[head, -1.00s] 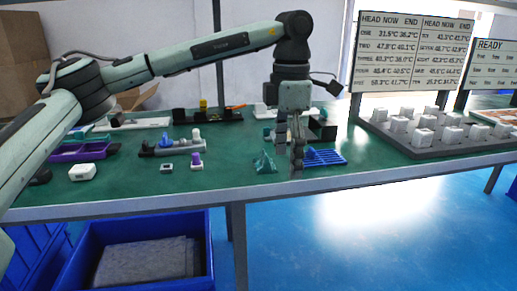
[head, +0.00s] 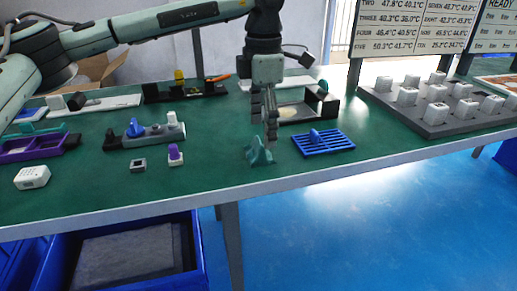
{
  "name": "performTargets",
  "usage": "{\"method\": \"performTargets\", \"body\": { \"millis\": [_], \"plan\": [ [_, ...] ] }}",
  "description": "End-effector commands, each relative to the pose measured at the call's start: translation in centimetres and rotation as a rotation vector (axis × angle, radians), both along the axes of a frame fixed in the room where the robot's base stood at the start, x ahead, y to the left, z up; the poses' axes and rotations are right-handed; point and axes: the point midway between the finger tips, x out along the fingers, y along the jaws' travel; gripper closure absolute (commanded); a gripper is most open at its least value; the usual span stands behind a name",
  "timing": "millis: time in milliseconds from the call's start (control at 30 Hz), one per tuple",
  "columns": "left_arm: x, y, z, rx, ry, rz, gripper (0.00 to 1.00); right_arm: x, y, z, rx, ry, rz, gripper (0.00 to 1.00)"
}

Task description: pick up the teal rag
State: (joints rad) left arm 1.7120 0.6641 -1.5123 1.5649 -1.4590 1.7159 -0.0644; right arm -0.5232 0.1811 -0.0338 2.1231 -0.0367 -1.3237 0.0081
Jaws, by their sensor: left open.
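The teal rag (head: 258,152) stands as a small peaked, crumpled piece on the green table near its front edge, in the head view. My left gripper (head: 270,134) points down from above, its fingers just to the right of and behind the rag's peak. The fingers look nearly edge-on, and the gripper is open and holds nothing. Whether a finger touches the rag cannot be told. My right gripper is not in view.
A blue slotted tray (head: 324,143) lies close to the right of the rag. A grey board with white blocks (head: 438,113) fills the right side. A purple-topped piece (head: 175,154) stands to the left. A blue bin (head: 128,258) is below the table.

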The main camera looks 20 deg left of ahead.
Motion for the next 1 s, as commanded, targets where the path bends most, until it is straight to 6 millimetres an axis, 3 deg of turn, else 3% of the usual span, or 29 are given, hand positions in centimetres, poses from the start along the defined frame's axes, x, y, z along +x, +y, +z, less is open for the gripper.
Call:
{"method": "performTargets", "body": {
  "millis": [233, 533, 933, 1000],
  "plan": [
    [0.2, 0.3, -3.5, 0.001, 0.002, 0.0, 0.26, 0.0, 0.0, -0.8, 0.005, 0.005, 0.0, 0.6],
    [0.3, 0.4, -4.1, 0.001, 0.001, 0.001, 0.26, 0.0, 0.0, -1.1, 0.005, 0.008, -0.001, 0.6],
    [0.3, 0.4, -4.1, 0.0, 0.0, 0.001, 0.74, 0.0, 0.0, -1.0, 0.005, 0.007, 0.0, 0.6],
    [0.3, 0.3, -4.1, 0.001, -0.001, 0.001, 0.75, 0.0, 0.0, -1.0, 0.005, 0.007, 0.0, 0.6]
  ]
}}
